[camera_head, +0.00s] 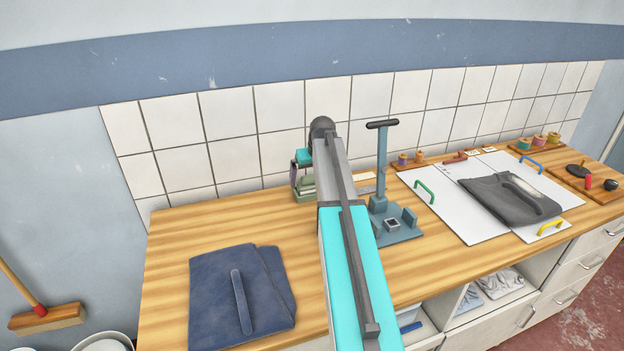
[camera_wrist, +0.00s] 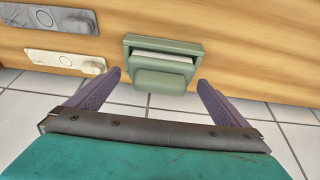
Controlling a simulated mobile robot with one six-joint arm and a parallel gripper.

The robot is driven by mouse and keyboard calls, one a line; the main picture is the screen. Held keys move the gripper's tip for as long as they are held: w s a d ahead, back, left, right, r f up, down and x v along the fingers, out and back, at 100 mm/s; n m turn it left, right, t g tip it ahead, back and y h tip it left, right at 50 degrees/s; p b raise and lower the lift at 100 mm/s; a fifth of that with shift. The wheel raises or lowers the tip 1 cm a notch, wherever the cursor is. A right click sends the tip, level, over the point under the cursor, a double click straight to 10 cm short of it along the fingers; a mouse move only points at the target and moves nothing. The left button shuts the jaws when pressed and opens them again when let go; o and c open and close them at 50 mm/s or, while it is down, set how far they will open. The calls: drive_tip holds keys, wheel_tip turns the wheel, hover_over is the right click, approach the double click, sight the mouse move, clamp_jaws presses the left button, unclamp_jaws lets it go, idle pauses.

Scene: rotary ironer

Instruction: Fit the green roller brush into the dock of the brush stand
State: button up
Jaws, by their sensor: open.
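A dull green block with a rounded front part and a pale strip, seemingly the green roller brush (camera_head: 305,191), sits at the back edge of the wooden counter. It also shows in the wrist view (camera_wrist: 165,83). My gripper (camera_wrist: 159,79) is open, with its purple fingers on either side of the rounded part. No clear contact shows. In the head view my arm hides most of the gripper and part of the block. The blue-grey brush stand (camera_head: 382,168) is upright to the right of my arm, with a square dock (camera_head: 391,224) on its base.
A folded navy garment (camera_head: 240,300) lies at the front left. Two small plates, one pale (camera_wrist: 50,59) and one grey (camera_wrist: 48,19), lie near the block. A white board (camera_head: 455,212) with a folded dark garment (camera_head: 500,200) is at the right. The counter's back left is clear.

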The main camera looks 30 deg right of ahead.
drive_tip(key=b+v, duration=0.2)
drive_tip(key=v, duration=0.9)
drive_tip(key=shift+s+r, duration=0.2)
drive_tip(key=shift+r, duration=0.1)
drive_tip(key=shift+r, duration=0.1)
idle(0.5)
